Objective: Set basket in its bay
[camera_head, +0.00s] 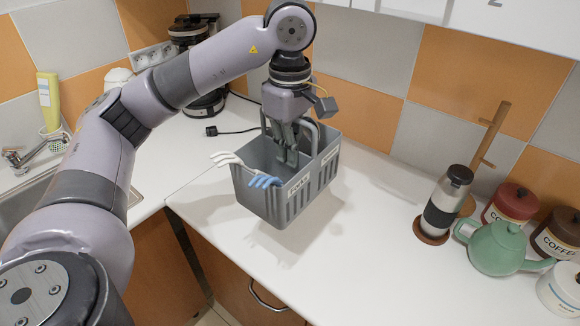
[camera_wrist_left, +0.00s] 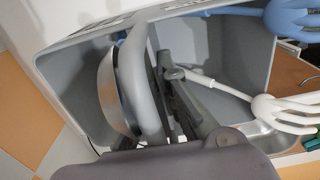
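A grey slatted basket (camera_head: 268,199) with a white label on its front hangs slightly above the white counter, its shadow falling below it. White (camera_head: 226,159) and blue (camera_head: 264,181) utensil heads stick out over its left side. My left gripper (camera_head: 290,154) is over the basket, with its fingers closed at the basket's handle (camera_head: 318,133). In the left wrist view the curved handle (camera_wrist_left: 140,85) passes by the fingers (camera_wrist_left: 180,100), and a round metal-rimmed item (camera_wrist_left: 110,90) lies inside the basket (camera_wrist_left: 75,85). My right gripper is not seen. No bay is clearly identifiable.
A coffee machine (camera_head: 188,38) stands behind. A steel grinder (camera_head: 445,200), green teapot (camera_head: 497,247), red-brown canisters (camera_head: 513,203) and a wooden stand (camera_head: 490,135) are at the right. A sink (camera_head: 35,185) is at the left. The counter's middle right (camera_head: 370,240) is clear.

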